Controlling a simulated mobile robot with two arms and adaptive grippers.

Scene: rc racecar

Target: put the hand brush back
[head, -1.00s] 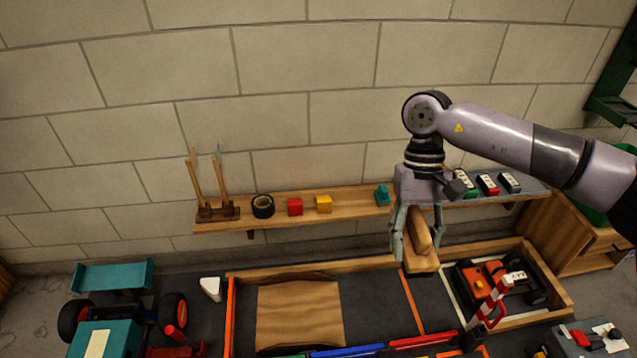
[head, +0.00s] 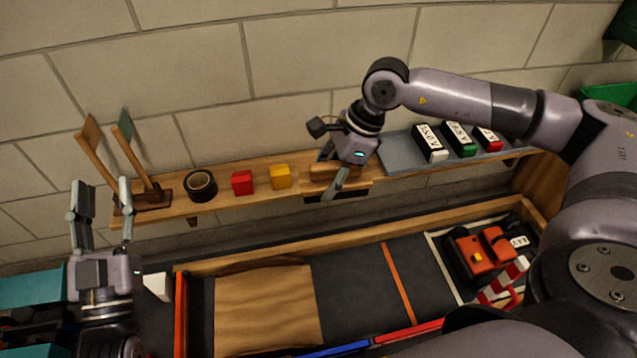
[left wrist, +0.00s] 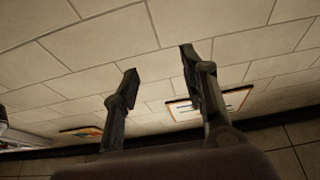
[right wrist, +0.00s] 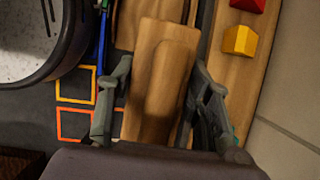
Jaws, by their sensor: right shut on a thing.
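The hand brush (head: 322,172) is a wooden block with a raised grip, partly hidden by my right gripper in the head view. My right gripper (head: 335,170) is shut on it at the wooden wall shelf (head: 222,200), right of the yellow cube. I cannot tell whether the brush touches the shelf. In the right wrist view the brush (right wrist: 163,85) lies between the two fingers (right wrist: 160,110), with the shelf beside it.
The shelf holds a rack of wooden-handled tools (head: 145,192), a black tape roll (head: 200,185), a red cube (head: 242,182), a yellow cube (head: 280,176) and labelled boxes (head: 430,143) on a grey mat. Below are a brown sheet (head: 265,305) and an orange toy vehicle (head: 478,255).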

